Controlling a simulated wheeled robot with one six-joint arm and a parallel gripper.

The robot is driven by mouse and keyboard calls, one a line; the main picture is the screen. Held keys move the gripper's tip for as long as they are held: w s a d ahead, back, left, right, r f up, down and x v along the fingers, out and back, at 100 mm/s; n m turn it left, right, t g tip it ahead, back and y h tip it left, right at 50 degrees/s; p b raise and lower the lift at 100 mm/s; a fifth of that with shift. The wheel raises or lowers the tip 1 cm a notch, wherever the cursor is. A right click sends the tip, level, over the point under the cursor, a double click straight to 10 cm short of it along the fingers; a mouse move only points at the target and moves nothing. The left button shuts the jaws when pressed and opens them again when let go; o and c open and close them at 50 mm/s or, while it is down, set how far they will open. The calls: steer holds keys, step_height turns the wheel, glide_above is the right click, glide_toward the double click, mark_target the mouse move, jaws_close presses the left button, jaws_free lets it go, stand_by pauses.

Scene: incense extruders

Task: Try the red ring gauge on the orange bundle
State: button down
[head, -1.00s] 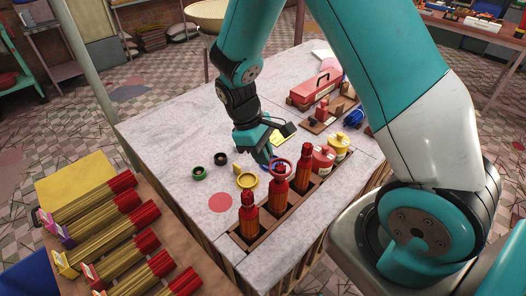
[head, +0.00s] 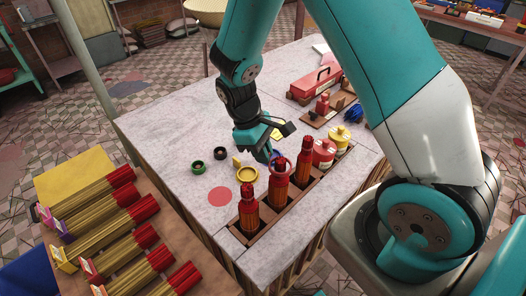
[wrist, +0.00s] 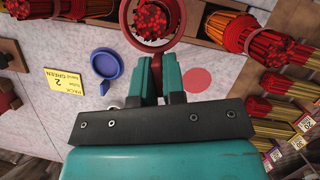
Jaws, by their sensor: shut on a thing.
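My gripper (wrist: 160,75) is shut on the red ring gauge (wrist: 181,28) and holds it out ahead of the fingers. In the wrist view the ring encircles the red tip of a bundle (wrist: 151,19), with a gap around it. In the head view the ring (head: 290,167) is level at the top of the middle bundle (head: 279,192), one of three upright bundles in a wooden rack. How far the ring is down over the tip is hard to tell.
A blue ring (wrist: 106,64) lies near a yellow card (wrist: 65,81). Neighbouring bundles (head: 248,212) (head: 304,158) stand close on both sides.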

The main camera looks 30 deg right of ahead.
steer(key=shift+f+b, duration=1.35)
steer(key=shift+f, duration=0.75)
steer(key=shift+r, duration=0.15)
steer(key=shift+r+p, duration=4.75)
steer(key=shift+r, duration=0.5)
